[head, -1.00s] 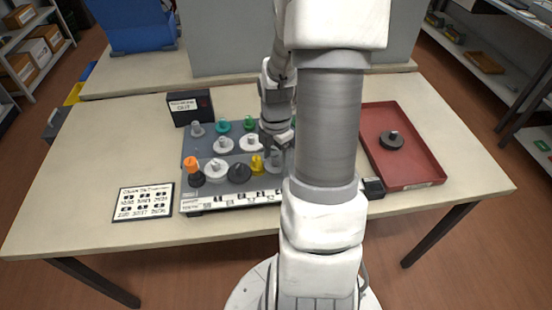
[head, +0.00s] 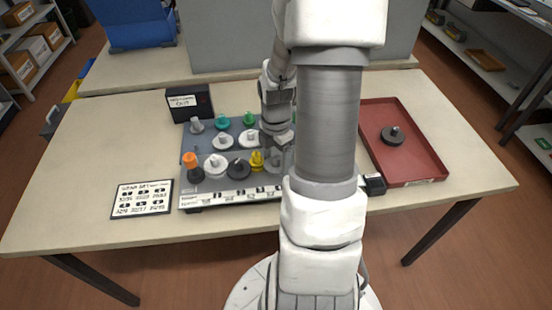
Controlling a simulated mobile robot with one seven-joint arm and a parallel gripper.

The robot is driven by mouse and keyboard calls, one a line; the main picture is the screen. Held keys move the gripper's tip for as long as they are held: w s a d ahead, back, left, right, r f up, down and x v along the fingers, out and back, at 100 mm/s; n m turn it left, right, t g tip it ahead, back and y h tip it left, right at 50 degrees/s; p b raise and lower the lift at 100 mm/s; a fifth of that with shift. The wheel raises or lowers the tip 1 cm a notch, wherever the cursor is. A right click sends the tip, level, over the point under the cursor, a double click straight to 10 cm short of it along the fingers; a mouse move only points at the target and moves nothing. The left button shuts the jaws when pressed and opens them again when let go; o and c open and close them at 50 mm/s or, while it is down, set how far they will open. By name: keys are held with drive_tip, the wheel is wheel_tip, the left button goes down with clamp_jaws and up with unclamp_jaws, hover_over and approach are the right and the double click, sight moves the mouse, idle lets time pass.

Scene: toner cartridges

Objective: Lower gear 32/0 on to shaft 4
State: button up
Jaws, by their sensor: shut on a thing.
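My gripper (head: 277,141) is over the right part of the grey gear board (head: 205,146), pointing down. It is shut on a gear, taken to be gear 32/0, which the fingers and my arm largely hide. A pale grey part (head: 274,160) shows just below the fingers; whether it is the held gear or a shaft fitting is unclear. Shaft 4 cannot be picked out, and the labels on the board's front edge are too small to read. Left of the gripper stand a yellow gear (head: 257,161), a black gear (head: 239,168) and a white gear (head: 215,166).
More gears stand behind, including a teal one (head: 222,123) and a green one (head: 249,119). A black box (head: 190,104) is behind the board. A printed card (head: 142,199) lies at left. The red tray (head: 433,169) at right holds a dark gear (head: 392,136).

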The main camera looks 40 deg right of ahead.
sight(276, 157)
drive_tip(key=o, duration=1.2)
drive_tip(key=shift+o, duration=0.2)
wheel_tip(276, 157, up, 18)
drive_tip(key=p, duration=0.3)
drive_tip(key=shift+f, duration=0.25)
